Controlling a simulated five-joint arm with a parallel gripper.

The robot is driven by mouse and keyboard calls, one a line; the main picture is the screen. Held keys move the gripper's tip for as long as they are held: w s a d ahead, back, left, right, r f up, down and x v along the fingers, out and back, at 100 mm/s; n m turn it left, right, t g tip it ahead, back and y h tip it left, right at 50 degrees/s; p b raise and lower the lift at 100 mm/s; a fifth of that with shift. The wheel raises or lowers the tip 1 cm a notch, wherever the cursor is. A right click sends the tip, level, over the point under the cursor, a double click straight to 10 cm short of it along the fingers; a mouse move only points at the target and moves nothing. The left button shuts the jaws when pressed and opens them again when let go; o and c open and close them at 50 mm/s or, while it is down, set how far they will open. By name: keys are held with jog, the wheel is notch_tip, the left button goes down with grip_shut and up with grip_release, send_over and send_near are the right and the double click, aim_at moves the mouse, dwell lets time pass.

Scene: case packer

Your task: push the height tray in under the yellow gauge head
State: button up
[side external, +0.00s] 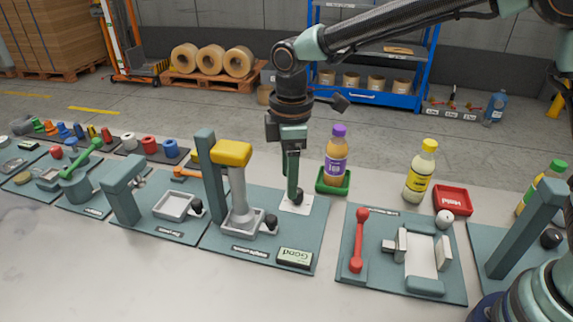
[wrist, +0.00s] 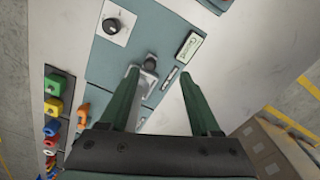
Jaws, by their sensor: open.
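The yellow gauge head (side external: 233,153) sits on a teal post at the left of its teal base plate. The grey height tray (side external: 244,228) is low beneath it in the side view, with a dark round knob (side external: 270,222) at its right end. A pale grey column rises between tray and head; I cannot tell which it belongs to. My gripper (side external: 292,195) points down to the right of the tray, apart from it. In the wrist view, my gripper (wrist: 160,78) is open and empty, with the tray (wrist: 147,80) and its knob (wrist: 152,62) showing between the fingers. The gauge head is not clear there.
A white square (wrist: 115,22) with a black knob and a "Good" block (side external: 295,257) are on the same plate. A station with a red lever (side external: 358,240) stands to the right, and another small tray (side external: 175,205) to the left. An orange bottle (side external: 336,157) stands behind.

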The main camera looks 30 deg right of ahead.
jog(key=f+n, duration=0.1)
jog(key=f, duration=0.3)
jog(key=f+n, duration=0.2)
jog(key=f, duration=0.2)
jog(key=f+n, duration=0.1)
jog(key=f, duration=0.3)
jog(key=shift+w+d+f, duration=0.1)
jog(key=shift+d+f, duration=0.15)
jog(key=shift+f, duration=0.05)
jog(key=s+d, duration=0.3)
jog(key=shift+s+d+r, duration=0.1)
jog(key=shift+r, duration=0.2)
notch_tip(320, 180, up, 12)
jog(key=s+d+r+m+t, duration=0.4)
jog(key=s+d+r+m, duration=0.2)
jog(key=d+r+m, duration=0.3)
jog(key=shift+s+d+r+m, duration=0.15)
jog(key=shift+s+d+m, duration=0.05)
jog(key=shift+d+m, duration=1.9)
jog(key=shift+d, duration=0.15)
jog(key=s+d+m, duration=0.1)
jog(key=m, duration=0.1)
jog(key=s+d+m+t, duration=0.1)
jog(key=s+d+m, duration=0.1)
jog(key=shift+s+d+r, duration=0.15)
jog(key=shift+d, duration=0.1)
